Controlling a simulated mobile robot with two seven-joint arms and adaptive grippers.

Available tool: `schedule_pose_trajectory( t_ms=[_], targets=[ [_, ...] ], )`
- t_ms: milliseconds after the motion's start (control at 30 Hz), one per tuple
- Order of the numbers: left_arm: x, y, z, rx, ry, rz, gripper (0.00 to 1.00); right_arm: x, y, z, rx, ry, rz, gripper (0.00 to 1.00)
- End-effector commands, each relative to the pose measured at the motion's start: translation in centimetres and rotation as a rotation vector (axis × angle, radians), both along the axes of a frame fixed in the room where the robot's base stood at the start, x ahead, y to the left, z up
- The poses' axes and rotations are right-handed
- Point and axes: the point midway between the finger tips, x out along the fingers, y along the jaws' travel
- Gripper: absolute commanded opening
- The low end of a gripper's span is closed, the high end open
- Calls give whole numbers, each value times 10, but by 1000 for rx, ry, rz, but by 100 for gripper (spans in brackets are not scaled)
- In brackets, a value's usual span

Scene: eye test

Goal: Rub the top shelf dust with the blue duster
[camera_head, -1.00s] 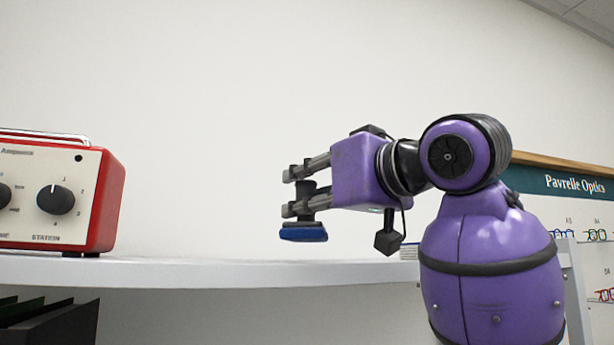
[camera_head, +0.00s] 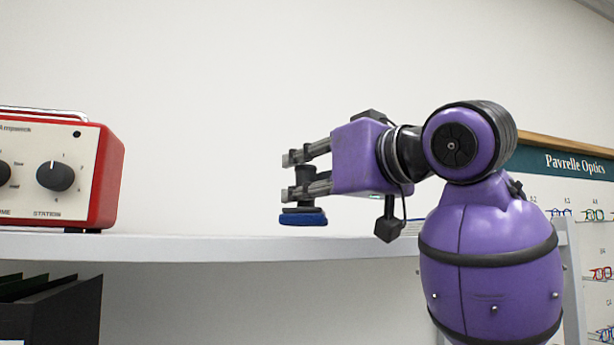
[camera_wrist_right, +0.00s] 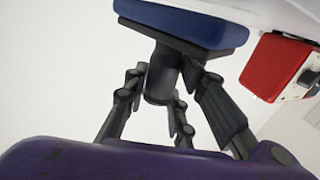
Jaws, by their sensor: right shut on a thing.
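My right gripper (camera_head: 306,172) is shut on the dark handle of the blue duster (camera_head: 303,218). The duster is upright, with its blue pad facing down, just above or at the white top shelf (camera_head: 190,246); I cannot tell if it touches. In the right wrist view the fingers (camera_wrist_right: 165,88) close around the black handle, and the blue pad (camera_wrist_right: 190,18) shows at the top of the picture. The shelf's upper surface is seen almost edge-on, so no dust can be made out. My left gripper is not in view.
A red radio (camera_head: 62,172) with a cream front stands on the shelf at the left; it also shows in the right wrist view (camera_wrist_right: 277,66). A black file holder (camera_head: 62,310) is below the shelf. An eyewear display (camera_head: 575,200) is at the right. The shelf between radio and duster looks clear.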

Motion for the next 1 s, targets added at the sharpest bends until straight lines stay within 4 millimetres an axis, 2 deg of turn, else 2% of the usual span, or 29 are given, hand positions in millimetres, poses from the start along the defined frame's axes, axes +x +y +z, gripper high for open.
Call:
schedule_pose_trajectory(
  t_ms=[833, 1000],
  targets=[
    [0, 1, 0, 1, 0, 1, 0, 0, 0, -16, 0, 0, 0, 0],
    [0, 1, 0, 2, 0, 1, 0, 9, 2, -17, 0, 2, -1, 0]
  ],
)
